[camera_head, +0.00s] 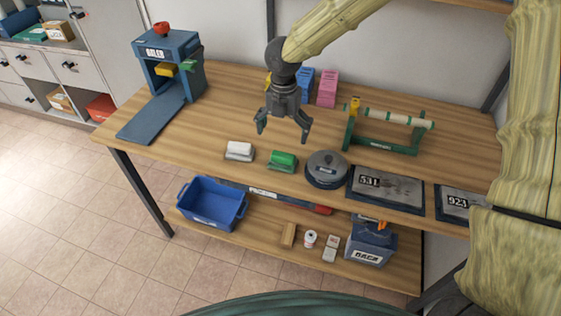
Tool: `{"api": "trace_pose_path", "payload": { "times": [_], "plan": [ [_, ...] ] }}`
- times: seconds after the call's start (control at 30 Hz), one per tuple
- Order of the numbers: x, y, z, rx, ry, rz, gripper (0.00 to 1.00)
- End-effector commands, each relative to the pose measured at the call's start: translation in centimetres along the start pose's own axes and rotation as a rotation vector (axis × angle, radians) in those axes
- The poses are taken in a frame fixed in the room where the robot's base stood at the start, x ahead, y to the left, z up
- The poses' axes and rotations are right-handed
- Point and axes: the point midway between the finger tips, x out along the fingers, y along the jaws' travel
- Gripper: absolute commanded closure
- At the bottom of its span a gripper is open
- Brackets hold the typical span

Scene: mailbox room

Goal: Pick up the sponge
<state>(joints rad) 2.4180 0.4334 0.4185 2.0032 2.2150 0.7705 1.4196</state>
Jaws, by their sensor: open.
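My gripper (283,131) hangs over the middle of the wooden workbench, pointing down, with its two fingers spread apart and nothing between them. No object can be told for certain as the sponge. A small block with a white top and a grey base (240,151) lies near the bench's front edge, below and left of my gripper. A small green block (283,161) lies to its right, below my gripper in the picture. Both are apart from the fingers.
On the wooden workbench (225,115) stand a blue press-like device (168,50), blue and pink boxes (328,88), a round grey tin (326,169), a green roll holder (385,145) and numbered dark plates (385,188). The lower shelf holds a blue bin (212,205) and a blue box (369,246).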

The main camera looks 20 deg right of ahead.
Motion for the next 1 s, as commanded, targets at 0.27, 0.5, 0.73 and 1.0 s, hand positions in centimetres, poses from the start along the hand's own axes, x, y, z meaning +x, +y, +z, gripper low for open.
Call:
{"api": "trace_pose_path", "payload": {
  "times": [0.27, 0.5, 0.73, 1.0],
  "plan": [
    [2.2, 0.2, -0.1, -0.003, 0.000, -0.001, 0.00],
    [5.4, 0.2, -0.1, -0.002, 0.001, -0.002, 0.00],
    [6.6, 0.1, 0.0, -0.001, 0.000, 0.000, 0.00],
    [9.5, -0.3, 0.0, -0.001, 0.000, -0.002, 0.00]
  ]
}}
